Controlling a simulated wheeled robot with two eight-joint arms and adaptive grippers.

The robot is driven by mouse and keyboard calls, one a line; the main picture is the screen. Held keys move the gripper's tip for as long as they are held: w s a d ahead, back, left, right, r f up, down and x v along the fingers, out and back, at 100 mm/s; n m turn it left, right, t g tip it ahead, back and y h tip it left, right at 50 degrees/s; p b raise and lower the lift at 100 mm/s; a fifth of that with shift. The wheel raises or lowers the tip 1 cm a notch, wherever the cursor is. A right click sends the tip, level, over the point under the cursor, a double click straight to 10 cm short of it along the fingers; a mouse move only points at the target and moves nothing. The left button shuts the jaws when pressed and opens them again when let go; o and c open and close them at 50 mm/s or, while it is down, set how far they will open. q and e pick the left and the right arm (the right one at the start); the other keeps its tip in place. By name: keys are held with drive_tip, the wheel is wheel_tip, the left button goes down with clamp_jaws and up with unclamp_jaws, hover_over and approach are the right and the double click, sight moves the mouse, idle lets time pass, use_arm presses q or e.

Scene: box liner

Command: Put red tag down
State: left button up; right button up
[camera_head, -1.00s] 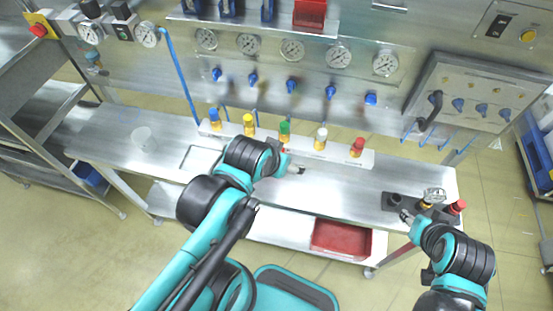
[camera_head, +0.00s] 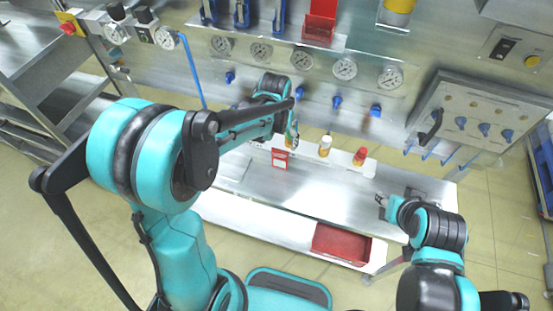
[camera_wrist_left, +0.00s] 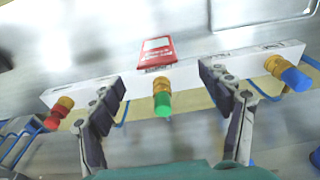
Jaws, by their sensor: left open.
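A red tag (camera_head: 280,158) with a white label is at the front side of the white rail (camera_head: 308,148), by the green-capped fitting. In the left wrist view the tag (camera_wrist_left: 157,52) overlaps the rail's edge, opposite the green cap (camera_wrist_left: 162,103).
White-capped (camera_head: 325,146) and red-capped (camera_head: 360,156) fittings stand on the rail to the right. A red holder (camera_head: 320,22) is on the upper shelf. A red tray (camera_head: 342,243) sits on the lower shelf. The bench front is mostly clear.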

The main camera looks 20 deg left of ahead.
sight(280, 151)
use_arm(q)
drive_tip(key=f, duration=0.2)
drive_tip(key=f+b, duration=0.1)
drive_tip(key=f, duration=0.1)
drive_tip(key=w+f, duration=0.1)
drive_tip(key=f, duration=0.1)
drive_tip(key=shift+d+f, duration=0.25)
drive_tip(key=shift+s, duration=0.1)
drive_tip(key=c, duration=1.2)
drive_tip(key=shift+r, duration=0.1)
